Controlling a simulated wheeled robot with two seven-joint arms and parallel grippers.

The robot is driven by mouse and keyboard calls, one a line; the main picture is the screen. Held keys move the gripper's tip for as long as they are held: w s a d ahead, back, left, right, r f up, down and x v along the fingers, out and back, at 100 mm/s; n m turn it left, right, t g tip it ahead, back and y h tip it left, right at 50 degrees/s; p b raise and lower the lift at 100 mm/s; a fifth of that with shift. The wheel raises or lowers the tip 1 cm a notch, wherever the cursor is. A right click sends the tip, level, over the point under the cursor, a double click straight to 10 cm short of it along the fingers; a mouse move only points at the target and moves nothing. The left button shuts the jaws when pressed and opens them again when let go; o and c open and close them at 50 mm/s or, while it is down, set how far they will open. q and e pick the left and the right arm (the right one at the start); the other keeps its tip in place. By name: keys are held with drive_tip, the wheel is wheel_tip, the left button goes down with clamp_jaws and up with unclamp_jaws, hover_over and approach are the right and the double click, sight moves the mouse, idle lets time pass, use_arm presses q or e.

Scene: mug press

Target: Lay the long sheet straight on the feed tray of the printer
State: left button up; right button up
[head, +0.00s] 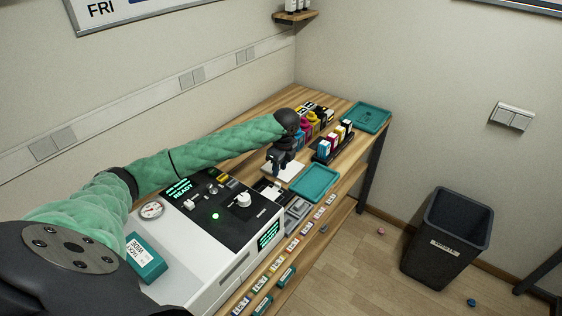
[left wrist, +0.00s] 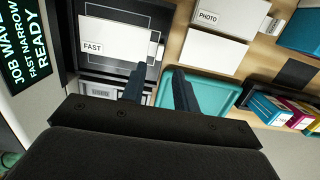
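My left gripper (head: 279,163) is above the table beyond the printer, pointing down. In the left wrist view its two dark fingers (left wrist: 159,80) are apart with nothing between them. A white piece marked FAST (left wrist: 125,42) lies in a dark frame (left wrist: 90,66) left of the fingers. Two white rectangles lie further right: one marked PHOTO (left wrist: 213,22) and a plain one (left wrist: 212,48). I cannot tell which is the long sheet. The white printer (head: 185,275) has a black top panel and a lit screen reading READY (head: 182,191). My right gripper is not in view.
A teal tray (head: 314,182) lies right of the left gripper; it also shows under the fingers (left wrist: 215,98). Ink bottles and boxes (head: 334,143) and another teal tray (head: 366,117) are further back. A black bin (head: 447,238) stands on the floor.

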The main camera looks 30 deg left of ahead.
use_arm(q)
drive_tip(key=shift+d+r+b, duration=0.15)
drive_tip(key=shift+r+b, duration=0.15)
drive_tip(key=shift+r, duration=0.95)
drive_tip(key=shift+d+r+b, duration=0.15)
drive_tip(key=shift+r+b, duration=0.1)
drive_tip(key=shift+r, duration=0.95)
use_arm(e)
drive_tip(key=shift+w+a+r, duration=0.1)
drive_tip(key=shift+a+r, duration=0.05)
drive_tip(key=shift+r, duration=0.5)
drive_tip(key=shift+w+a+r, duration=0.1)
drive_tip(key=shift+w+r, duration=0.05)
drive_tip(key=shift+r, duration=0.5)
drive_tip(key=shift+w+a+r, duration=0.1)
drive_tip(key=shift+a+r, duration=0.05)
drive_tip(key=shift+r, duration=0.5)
